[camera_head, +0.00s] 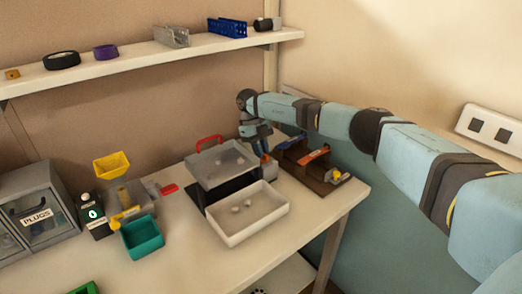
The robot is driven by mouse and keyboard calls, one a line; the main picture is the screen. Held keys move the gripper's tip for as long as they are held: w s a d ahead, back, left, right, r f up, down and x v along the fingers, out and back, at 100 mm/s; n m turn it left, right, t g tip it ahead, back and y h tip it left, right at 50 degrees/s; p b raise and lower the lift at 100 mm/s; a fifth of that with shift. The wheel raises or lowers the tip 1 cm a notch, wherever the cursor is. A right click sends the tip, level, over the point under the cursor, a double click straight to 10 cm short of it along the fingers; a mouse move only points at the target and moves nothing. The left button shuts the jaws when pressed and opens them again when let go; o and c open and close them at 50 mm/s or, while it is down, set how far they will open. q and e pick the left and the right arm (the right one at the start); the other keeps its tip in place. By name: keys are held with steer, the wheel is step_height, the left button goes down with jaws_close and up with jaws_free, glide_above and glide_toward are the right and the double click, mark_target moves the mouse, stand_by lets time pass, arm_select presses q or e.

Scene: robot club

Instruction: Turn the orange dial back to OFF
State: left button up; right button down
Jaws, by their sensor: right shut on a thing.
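My right gripper (260,146) reaches down behind the right back corner of a machine with a grey tilted panel (220,165) and a black base (232,190). The gripper is shut on a small orange part (265,160), which looks like the orange dial. The fingers cover much of it, and its marking and pointer cannot be read from here. A red handle (209,141) stands at the back of the panel. My left gripper is not in view.
A white tray (247,228) with small white lumps lies in front of the machine. A dark brown rack (305,172) with tools stands right of it. A teal bin (142,240), yellow hopper (112,165) and grey PLUGS cabinet (35,212) stand left. A shelf (140,63) runs above.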

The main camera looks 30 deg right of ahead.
steer(key=c, duration=1.2)
jaws_free()
steer(key=shift+o, duration=0.2)
steer(key=v, duration=1.2)
steer(key=shift+b, duration=0.3)
steer(key=shift+s, duration=0.1)
